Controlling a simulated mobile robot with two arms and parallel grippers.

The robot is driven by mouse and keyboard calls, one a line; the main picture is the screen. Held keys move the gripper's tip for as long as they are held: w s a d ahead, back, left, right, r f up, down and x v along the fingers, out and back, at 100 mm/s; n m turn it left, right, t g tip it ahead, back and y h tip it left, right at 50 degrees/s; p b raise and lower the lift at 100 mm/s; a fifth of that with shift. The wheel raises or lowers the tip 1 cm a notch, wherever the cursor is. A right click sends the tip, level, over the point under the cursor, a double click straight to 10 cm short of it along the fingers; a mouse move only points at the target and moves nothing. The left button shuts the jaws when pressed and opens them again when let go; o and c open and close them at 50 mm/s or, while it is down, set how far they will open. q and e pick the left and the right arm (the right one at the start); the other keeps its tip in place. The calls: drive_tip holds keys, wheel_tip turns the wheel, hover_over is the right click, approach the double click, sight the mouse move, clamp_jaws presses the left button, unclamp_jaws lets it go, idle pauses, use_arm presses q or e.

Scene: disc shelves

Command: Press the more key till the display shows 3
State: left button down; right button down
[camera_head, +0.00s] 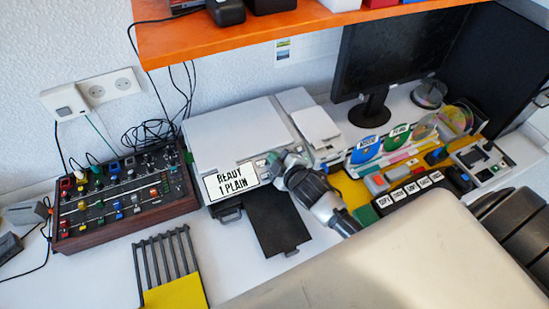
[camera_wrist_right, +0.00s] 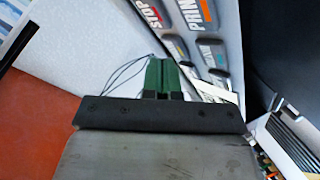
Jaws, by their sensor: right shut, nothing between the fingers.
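The printer (camera_head: 235,130) is a light grey box on the desk. Its white display (camera_head: 231,182) reads "READY 1 PLAIN". My right gripper (camera_head: 275,161) is at the printer's front, just right of the display, and hides the keys there. In the right wrist view its green fingers (camera_wrist_right: 160,76) are shut and empty, in front of the grey key panel. That panel shows a STOP key (camera_wrist_right: 149,14), a PRINT key (camera_wrist_right: 187,12) and smaller keys with yellow and teal labels (camera_wrist_right: 208,54) that I cannot read. I cannot pick out the more key or tell contact. My left gripper is not in view.
A black tray (camera_head: 278,225) sticks out below the printer. A mixer panel (camera_head: 120,195) with knobs stands to the left. An orange shelf (camera_head: 250,35) hangs above. A monitor (camera_head: 395,50), discs and a row of labelled keys (camera_head: 410,190) are to the right.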

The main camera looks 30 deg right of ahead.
drive_tip(key=shift+w+f, duration=0.2)
drive_tip(key=shift+f, duration=0.15)
idle(0.7)
drive_tip(key=shift+r, duration=0.1)
drive_tip(key=shift+s+r+p, duration=0.45)
drive_tip(key=shift+r+p, duration=0.2)
drive_tip(key=shift+p, duration=0.05)
drive_tip(key=shift+s+r+p, duration=0.1)
drive_tip(key=shift+r+p, duration=0.35)
drive_tip(key=shift+p, duration=0.1)
drive_tip(key=s+r+p, duration=0.1)
drive_tip(key=p, duration=0.1)
drive_tip(key=s+r+p, duration=0.1)
drive_tip(key=r+p, duration=0.1)
drive_tip(key=shift+s+a+r, duration=0.1)
drive_tip(key=shift+r, duration=0.15)
drive_tip(key=shift+f, duration=0.1)
idle(0.5)
